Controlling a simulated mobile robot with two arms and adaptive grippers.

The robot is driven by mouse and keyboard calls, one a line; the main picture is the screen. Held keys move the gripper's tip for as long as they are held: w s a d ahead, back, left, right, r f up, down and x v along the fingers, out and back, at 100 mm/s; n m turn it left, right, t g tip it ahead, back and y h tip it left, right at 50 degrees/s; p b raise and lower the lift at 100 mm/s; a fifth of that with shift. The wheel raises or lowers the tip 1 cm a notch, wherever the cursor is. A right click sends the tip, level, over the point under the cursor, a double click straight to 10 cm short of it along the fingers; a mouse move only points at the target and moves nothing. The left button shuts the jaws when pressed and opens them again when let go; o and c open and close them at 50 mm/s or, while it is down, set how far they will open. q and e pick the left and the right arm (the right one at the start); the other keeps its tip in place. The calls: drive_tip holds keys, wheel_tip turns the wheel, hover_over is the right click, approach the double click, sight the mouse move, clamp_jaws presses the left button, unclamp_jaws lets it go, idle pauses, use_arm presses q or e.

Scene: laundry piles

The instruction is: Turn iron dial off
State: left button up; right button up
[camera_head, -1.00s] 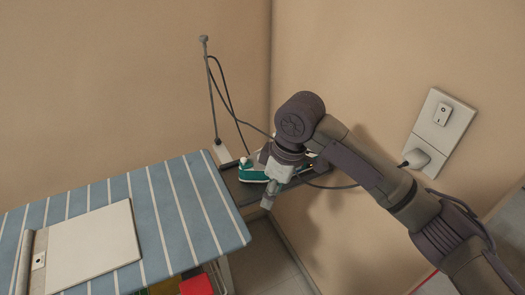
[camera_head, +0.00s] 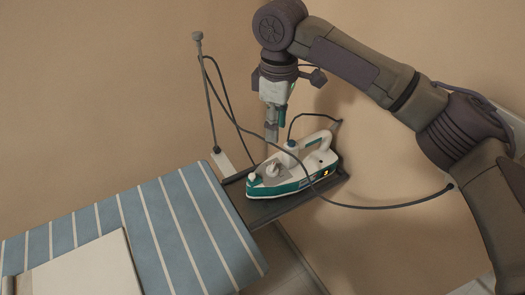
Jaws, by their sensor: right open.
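My left gripper is not in view.
The blue striped ironing board (camera_head: 170,220) carries a pale folded cloth (camera_head: 85,270) at lower left. A thin cord-holder pole (camera_head: 207,95) stands behind the rest. A dark cord (camera_head: 390,207) loops across the iron toward the wall at right.

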hover_over(272, 166)
drive_tip(key=f, duration=0.5)
drive_tip(key=shift+s+d+f+p, duration=0.15)
drive_tip(key=shift+d+f+p, duration=0.05)
drive_tip(key=shift+f+p, duration=0.15)
wheel_tip(272, 166, down, 8)
drive_tip(key=shift+a+p, duration=0.15)
drive_tip(key=shift+p, duration=0.2)
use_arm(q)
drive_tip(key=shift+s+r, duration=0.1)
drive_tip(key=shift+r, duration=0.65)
use_arm(e)
clamp_jaws()
